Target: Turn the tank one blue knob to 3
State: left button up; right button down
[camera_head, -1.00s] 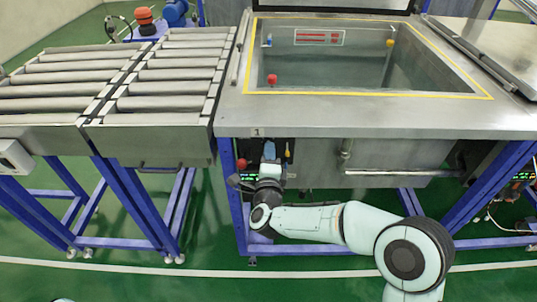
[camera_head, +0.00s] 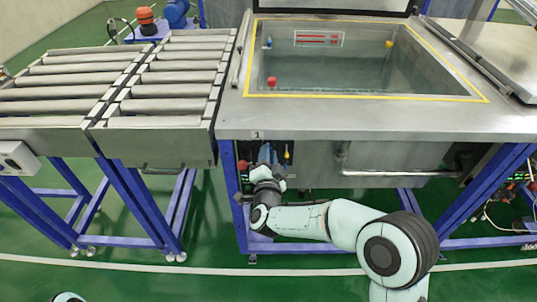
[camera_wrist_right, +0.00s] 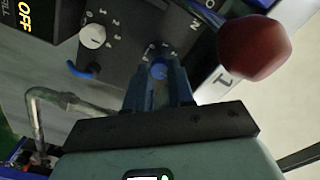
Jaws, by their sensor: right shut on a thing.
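Tank one (camera_head: 360,126), marked "1" on its front rim, stands open at centre with water inside. Its blue knob (camera_wrist_right: 159,69) shows in the right wrist view, on a dark panel with a numbered dial around it. My right gripper (camera_wrist_right: 158,84) is shut on this knob, with a finger on either side. In the head view the right gripper (camera_head: 266,158) is under the tank's front left edge, and the knob is hidden there. The knob's pointer and exact setting are not clear. My left gripper is not in view.
In the right wrist view, a white knob (camera_wrist_right: 93,37) with its own dial and a large red knob (camera_wrist_right: 254,48) sit close by. A bent metal pipe (camera_wrist_right: 45,105) is at left. A roller conveyor (camera_head: 165,85) stands left of the tank.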

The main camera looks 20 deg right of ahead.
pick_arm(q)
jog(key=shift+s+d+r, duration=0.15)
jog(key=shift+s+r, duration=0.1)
pick_arm(e)
jog(key=shift+n, duration=0.5)
jog(key=c, duration=1)
grip_release()
jog(key=shift+s, duration=0.1)
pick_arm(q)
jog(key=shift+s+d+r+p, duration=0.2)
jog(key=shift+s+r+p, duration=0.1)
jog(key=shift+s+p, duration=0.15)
pick_arm(e)
jog(key=v, duration=1.3)
jog(key=shift+s, duration=0.1)
